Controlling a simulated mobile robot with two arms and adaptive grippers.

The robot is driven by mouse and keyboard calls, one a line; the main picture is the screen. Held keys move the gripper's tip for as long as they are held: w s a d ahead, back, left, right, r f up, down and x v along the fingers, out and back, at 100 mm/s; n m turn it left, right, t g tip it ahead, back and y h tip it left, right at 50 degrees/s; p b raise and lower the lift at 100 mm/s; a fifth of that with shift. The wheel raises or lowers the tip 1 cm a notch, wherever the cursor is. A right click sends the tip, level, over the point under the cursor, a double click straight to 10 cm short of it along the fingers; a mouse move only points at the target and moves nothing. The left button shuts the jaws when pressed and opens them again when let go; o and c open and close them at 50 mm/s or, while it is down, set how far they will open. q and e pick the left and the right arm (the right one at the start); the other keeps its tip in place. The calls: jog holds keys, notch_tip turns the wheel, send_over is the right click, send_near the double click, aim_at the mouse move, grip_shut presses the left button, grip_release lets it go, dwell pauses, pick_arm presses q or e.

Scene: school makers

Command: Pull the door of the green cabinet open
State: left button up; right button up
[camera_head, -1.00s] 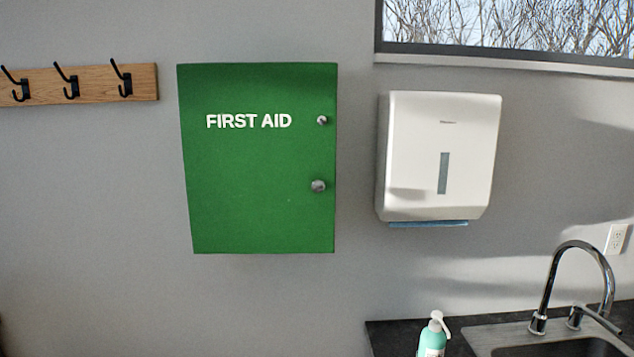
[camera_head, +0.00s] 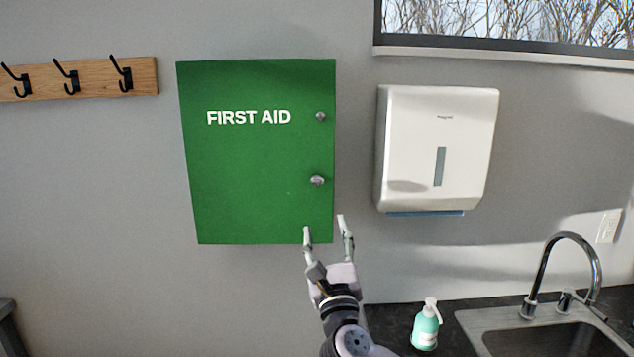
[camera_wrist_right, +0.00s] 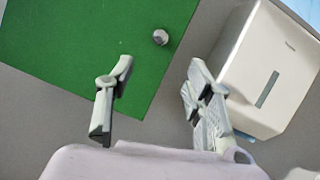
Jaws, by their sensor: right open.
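The green cabinet (camera_head: 250,205) marked FIRST AID hangs on the wall with its door shut. A round silver knob (camera_head: 317,180) sits on the right side of the door, below a smaller lock-like knob (camera_head: 321,117). My right gripper (camera_head: 324,224) is open and empty, in front of the cabinet's lower right corner and below the knob in the head view. In the right wrist view the knob (camera_wrist_right: 160,37) shows beyond and between the spread fingers, and the green door (camera_wrist_right: 80,40) fills the upper left. My left gripper is not in view.
A white towel dispenser (camera_head: 437,150) hangs to the right of the cabinet. Below are a dark counter (camera_head: 385,318), a soap bottle (camera_head: 426,326), a sink (camera_head: 535,338) and a faucet (camera_head: 570,240). A hook rail (camera_head: 100,83) is at left.

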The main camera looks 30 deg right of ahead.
aim_at(316, 182)
jog(key=p+x, duration=0.3)
jog(key=x, duration=1.2)
jog(key=shift+w+d+p, duration=0.15)
jog(key=shift+p, duration=0.25)
grip_shut()
